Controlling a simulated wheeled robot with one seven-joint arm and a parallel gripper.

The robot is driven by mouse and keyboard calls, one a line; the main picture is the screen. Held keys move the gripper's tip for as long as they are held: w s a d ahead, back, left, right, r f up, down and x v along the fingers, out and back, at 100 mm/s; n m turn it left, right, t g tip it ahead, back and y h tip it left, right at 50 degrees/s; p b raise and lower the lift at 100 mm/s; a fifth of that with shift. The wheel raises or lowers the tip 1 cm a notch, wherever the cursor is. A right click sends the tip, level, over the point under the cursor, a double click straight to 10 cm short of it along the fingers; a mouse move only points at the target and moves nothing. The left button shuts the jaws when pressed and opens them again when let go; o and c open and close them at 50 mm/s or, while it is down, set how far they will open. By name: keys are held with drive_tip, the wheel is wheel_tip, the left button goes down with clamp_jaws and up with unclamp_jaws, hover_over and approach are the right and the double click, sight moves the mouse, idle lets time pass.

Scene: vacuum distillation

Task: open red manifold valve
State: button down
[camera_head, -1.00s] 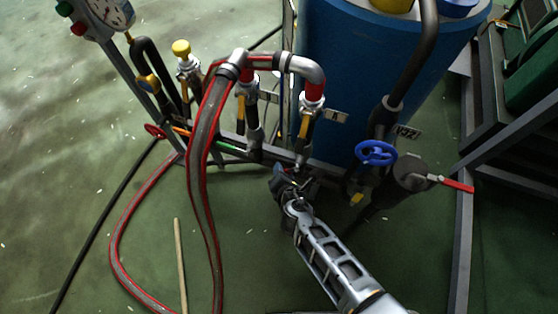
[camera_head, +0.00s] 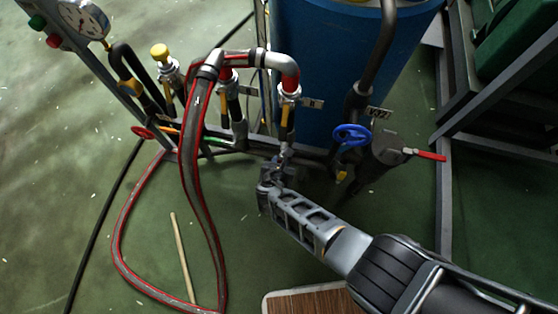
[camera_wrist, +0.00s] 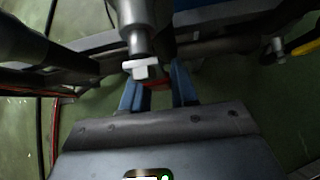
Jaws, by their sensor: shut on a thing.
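My gripper (camera_head: 275,176) is at the foot of the right-hand pipe of the manifold, low over the green floor. In the wrist view its two blue fingers (camera_wrist: 156,90) stand either side of a small red part (camera_wrist: 159,87), which I take for the red valve's handle. The fingers are shut on it, just under a grey metal fitting (camera_wrist: 147,68) with a pale square end. Most of the red part is hidden by the fitting and fingers. In the head view my gripper hides it, so I cannot tell how far the valve is turned.
A red handwheel (camera_head: 143,133) sits at the left, a blue handwheel (camera_head: 351,135) and a red lever (camera_head: 431,155) at the right. A red-edged hose (camera_head: 196,200) loops to the floor. A blue drum (camera_head: 325,70) stands behind.

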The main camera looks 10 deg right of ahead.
idle(0.3)
drive_tip(key=c, duration=1)
unclamp_jaws()
drive_tip(key=shift+o, duration=0.2)
drive_tip(key=p+v, duration=0.5)
drive_tip(key=v, duration=0.2)
drive_tip(key=shift+s+r, duration=0.2)
drive_tip(key=shift+s, duration=0.15)
drive_tip(key=shift+a, duration=0.1)
